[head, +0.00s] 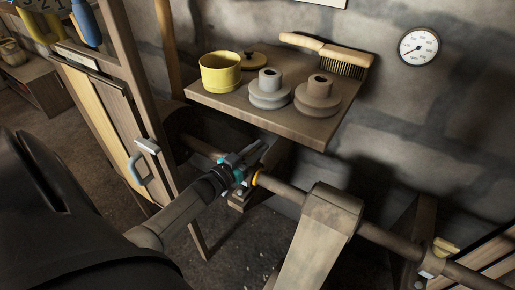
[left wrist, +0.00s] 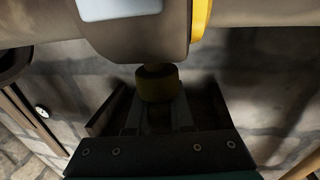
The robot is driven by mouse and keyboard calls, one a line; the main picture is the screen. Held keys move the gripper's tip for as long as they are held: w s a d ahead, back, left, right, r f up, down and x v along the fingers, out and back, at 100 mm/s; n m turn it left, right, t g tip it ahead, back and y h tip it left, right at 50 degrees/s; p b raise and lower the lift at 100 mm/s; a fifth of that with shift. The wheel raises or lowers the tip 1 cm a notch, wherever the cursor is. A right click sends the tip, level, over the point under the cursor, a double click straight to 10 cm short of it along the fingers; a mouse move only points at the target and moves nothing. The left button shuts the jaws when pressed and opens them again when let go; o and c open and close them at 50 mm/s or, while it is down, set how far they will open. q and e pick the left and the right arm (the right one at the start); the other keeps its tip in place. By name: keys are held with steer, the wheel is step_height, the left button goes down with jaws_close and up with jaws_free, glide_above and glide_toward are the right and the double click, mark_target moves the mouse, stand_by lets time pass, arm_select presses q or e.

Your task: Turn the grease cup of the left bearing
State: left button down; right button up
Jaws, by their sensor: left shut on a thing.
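My left gripper (head: 252,155) is at the left end of the long shaft, where it covers the left bearing and its grease cup in the head view. In the left wrist view the grease cup (left wrist: 158,83) is a short, dark yellow cylinder below the rounded grey bearing housing (left wrist: 140,35). The fingers (left wrist: 158,112) are shut on the cup, one on each side. A yellow ring (head: 256,178) sits on the shaft beside the bearing. My right gripper is not in view.
The shaft (head: 285,190) runs right past a wooden post (head: 330,210) to another bearing with a yellow cup (head: 446,246). A shelf (head: 300,130) above holds a yellow pot (head: 220,72), two grey stepped pulleys and a brush (head: 343,62). A wooden cabinet (head: 110,125) stands left.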

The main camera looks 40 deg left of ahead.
arm_select(q)
steer(key=shift+m+h, duration=0.3)
steer(key=shift+h, duration=0.1)
steer(key=shift+d+f+m+h+b, duration=0.1)
steer(key=shift+d+m+h+b, duration=0.1)
steer(key=shift+m+h+b, duration=0.7)
steer(key=m+g+h+b, duration=0.1)
steer(key=h, duration=0.1)
steer(key=m+g+h+b, duration=0.1)
steer(key=h, duration=0.2)
steer(key=shift+s+d+m+b, duration=0.2)
steer(key=shift+d+m+b, duration=0.2)
steer(key=shift+d+m+g+h+b, duration=0.15)
steer(key=shift+m+g+h+b, duration=0.25)
steer(key=shift+g+h, duration=0.15)
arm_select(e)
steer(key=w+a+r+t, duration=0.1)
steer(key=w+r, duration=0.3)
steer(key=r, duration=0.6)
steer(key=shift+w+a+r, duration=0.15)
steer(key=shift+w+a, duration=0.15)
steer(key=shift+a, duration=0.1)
arm_select(q)
steer(key=c, duration=0.8)
jaws_free()
